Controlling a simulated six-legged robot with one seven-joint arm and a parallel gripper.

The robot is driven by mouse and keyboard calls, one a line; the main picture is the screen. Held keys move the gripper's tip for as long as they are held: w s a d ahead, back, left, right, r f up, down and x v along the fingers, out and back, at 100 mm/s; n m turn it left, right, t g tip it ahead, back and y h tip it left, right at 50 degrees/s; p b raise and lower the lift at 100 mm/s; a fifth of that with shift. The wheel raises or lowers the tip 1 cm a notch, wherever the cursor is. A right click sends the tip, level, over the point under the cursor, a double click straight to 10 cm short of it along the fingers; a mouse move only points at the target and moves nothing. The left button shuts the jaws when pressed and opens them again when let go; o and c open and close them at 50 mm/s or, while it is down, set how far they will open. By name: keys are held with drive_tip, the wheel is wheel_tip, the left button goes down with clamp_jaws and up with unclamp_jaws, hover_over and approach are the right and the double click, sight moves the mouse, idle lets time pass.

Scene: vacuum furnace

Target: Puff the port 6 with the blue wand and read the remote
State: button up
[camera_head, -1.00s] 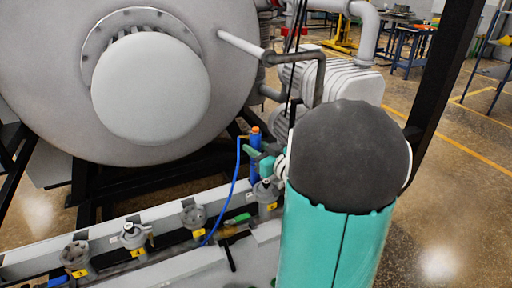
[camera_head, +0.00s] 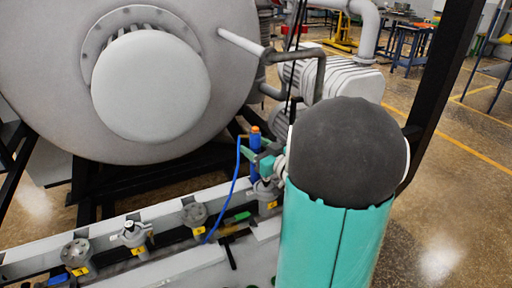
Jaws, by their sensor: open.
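The blue wand (camera_head: 255,168) stands upright with an orange top, and a thin blue hose loops from it down to the rail. My gripper (camera_head: 258,158) is open, with its teal fingers close at the wand's upper part; whether they touch it is unclear. Several grey ports with yellow number tags line the rail. The rightmost port (camera_head: 266,190), just below the wand and gripper, is partly hidden by my arm; its tag is too small to read surely, so I cannot confirm it is port 6. I cannot make out the remote.
The pale rail (camera_head: 180,262) crosses the lower left. A green-handled tool (camera_head: 238,218) and a dark hammer-like tool (camera_head: 232,245) lie on it. The large grey furnace vessel (camera_head: 225,75) stands behind. A black post (camera_head: 440,90) rises right of my arm.

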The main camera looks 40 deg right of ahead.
drive_tip(key=s, duration=1.3)
drive_tip(key=shift+s+a, duration=0.2)
drive_tip(key=shift+s, duration=0.2)
idle(1.4)
clamp_jaws()
drive_tip(key=shift+d, duration=0.1)
idle(1.5)
